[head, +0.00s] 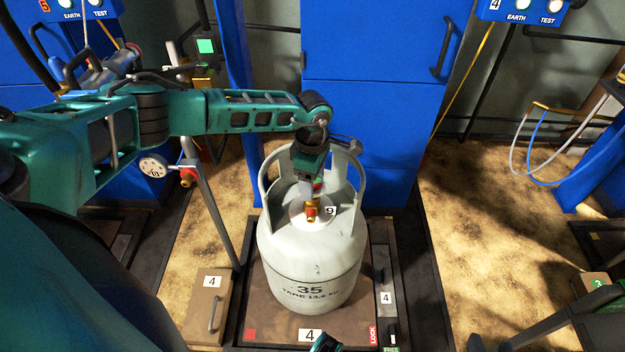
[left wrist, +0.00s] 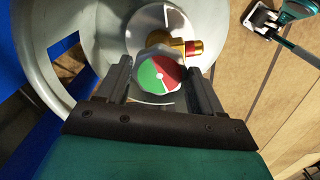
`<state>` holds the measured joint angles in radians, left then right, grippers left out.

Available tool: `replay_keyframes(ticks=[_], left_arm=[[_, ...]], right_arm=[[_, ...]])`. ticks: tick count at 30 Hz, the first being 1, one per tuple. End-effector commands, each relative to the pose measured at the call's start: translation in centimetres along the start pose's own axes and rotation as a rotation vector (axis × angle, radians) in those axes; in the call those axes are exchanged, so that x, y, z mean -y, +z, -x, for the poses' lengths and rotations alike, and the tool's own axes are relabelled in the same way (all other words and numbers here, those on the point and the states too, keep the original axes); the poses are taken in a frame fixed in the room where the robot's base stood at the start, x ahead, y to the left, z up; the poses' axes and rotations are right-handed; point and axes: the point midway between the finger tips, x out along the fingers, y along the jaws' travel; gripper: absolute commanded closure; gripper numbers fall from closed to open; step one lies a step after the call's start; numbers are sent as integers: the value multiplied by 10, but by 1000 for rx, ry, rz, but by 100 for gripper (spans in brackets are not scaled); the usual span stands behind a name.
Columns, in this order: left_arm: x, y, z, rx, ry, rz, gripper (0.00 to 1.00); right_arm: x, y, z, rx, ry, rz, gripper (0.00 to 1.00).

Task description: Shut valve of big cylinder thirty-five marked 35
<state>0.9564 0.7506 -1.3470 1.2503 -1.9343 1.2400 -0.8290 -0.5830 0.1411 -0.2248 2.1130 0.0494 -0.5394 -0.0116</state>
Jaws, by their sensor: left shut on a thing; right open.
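A big pale grey cylinder (head: 310,257) stands upright on the scale platform (head: 265,322). It is marked "35" and "TARE 13,6 KG". Its valve knob (left wrist: 158,75), with a green and red face, sits inside the collar above a brass outlet (head: 312,212) with a red end. My left gripper (head: 316,186) reaches down into the collar from above and is shut on the knob. In the left wrist view its two dark fingers (left wrist: 160,88) lie on either side of the knob. I see no right fingertips in either view.
A blue cabinet (head: 374,110) stands close behind the cylinder. A box (head: 207,305) labelled 4 and a slanted post (head: 212,205) with a gauge are on the left. The scale has a LOCK/FREE strip at its right. A teal part shows at the bottom edge.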

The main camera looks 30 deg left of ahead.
Motion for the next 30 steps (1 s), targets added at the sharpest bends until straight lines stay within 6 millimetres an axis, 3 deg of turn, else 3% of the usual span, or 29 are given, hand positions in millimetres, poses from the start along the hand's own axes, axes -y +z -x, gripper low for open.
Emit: replay_keyframes(ticks=[12,30], left_arm=[[1,-1,-1,-1,-2,-207,64],[1,-1,-1,-2,-2,-241,64]], right_arm=[[1,-3,-2,-12,-5,1,57],[2,-1,-2,-8,-6,2,57]])
